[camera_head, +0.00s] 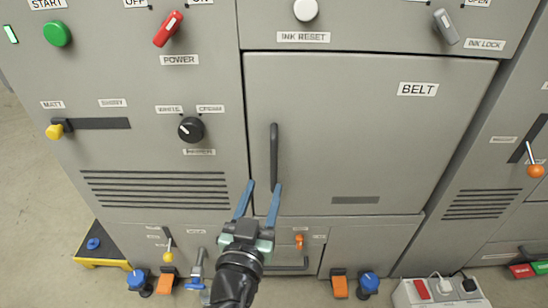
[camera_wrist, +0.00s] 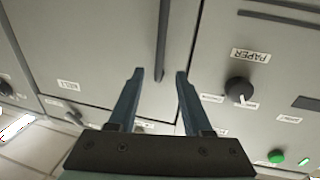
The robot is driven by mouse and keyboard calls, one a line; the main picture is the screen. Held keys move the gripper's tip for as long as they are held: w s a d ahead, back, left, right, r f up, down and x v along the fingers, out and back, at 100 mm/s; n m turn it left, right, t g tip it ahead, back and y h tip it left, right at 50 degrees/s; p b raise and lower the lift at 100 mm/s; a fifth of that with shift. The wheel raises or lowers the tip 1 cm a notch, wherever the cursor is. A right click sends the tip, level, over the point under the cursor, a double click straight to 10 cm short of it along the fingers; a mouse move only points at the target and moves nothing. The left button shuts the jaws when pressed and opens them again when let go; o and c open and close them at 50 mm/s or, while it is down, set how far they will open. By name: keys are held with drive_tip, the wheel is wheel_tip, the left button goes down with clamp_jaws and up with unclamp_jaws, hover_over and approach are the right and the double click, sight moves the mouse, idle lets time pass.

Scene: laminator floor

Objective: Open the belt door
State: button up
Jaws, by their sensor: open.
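The belt door (camera_head: 360,140) is a large grey panel with a BELT label (camera_head: 417,89), and it looks shut and flush with the machine front. Its dark vertical handle (camera_head: 274,155) is near the door's left edge. My gripper (camera_head: 262,186) is open and empty, with its two blue fingers pointing up at the lower end of the handle. In the wrist view the handle (camera_wrist: 162,40) appears between and beyond the fingertips (camera_wrist: 159,74). I cannot tell how far the fingertips are from it in depth.
Left of the door are a black knob (camera_head: 191,129), a red power switch (camera_head: 168,28) and vents (camera_head: 155,188). The ink lock lever (camera_head: 446,26) is above the door. Below are drawers, a small orange lever (camera_head: 299,241) and a power strip (camera_head: 440,292) on the floor.

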sight(273, 161)
drive_tip(key=w, duration=0.3)
drive_tip(key=w+d, duration=0.1)
drive_tip(key=w, duration=0.2)
drive_tip(key=w+d+b, duration=0.1)
drive_tip(key=w, duration=0.3)
drive_tip(key=shift+w, duration=0.1)
clamp_jaws()
idle(1.2)
